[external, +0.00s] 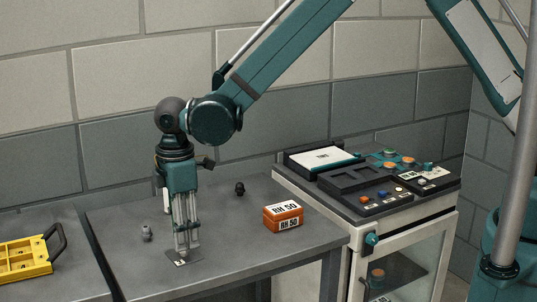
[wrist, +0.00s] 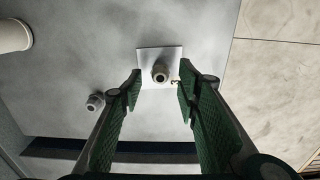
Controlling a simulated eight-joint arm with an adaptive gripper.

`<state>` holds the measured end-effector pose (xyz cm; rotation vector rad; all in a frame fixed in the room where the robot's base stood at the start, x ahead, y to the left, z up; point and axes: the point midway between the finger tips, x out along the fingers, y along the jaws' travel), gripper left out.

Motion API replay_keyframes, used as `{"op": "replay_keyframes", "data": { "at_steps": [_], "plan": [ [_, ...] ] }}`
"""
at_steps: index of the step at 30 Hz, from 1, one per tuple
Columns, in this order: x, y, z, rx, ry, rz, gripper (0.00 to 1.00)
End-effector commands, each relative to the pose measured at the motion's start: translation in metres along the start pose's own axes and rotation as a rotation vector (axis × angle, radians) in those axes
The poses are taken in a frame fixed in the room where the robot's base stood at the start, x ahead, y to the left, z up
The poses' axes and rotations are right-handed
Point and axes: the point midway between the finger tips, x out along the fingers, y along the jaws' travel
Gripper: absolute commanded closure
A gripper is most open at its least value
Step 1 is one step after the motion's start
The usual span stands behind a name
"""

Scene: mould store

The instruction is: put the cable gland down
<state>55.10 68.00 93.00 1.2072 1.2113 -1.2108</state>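A grey cable gland (wrist: 160,72) stands on a small pale square plate (wrist: 146,54) in the wrist view. The plate also shows in the external view (external: 172,256), on the grey bench under my gripper. My gripper (wrist: 160,92) is open, with clear gaps between its green-padded fingers and the gland. In the external view my gripper (external: 187,248) points straight down just over the plate, and its fingers hide the gland. A second grey gland (wrist: 96,102) lies off the plate; it shows left of my gripper in the external view (external: 147,233).
An orange "RH 50" box (external: 284,217) and a small black fitting (external: 239,188) are on the bench to the right. A yellow tray (external: 24,258) is far left. A cabinet with a control panel (external: 345,180) stands right. A white round object (wrist: 14,36) is at the wrist view's edge.

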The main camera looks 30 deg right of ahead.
Motion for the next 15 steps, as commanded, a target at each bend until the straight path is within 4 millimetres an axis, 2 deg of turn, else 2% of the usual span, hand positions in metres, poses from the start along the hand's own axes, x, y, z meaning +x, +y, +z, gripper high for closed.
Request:
{"op": "replay_keyframes", "data": {
  "at_steps": [15],
  "plan": [
    [-0.075,0.000,0.000,0.000,0.000,0.000,0.67]
  ]
}}
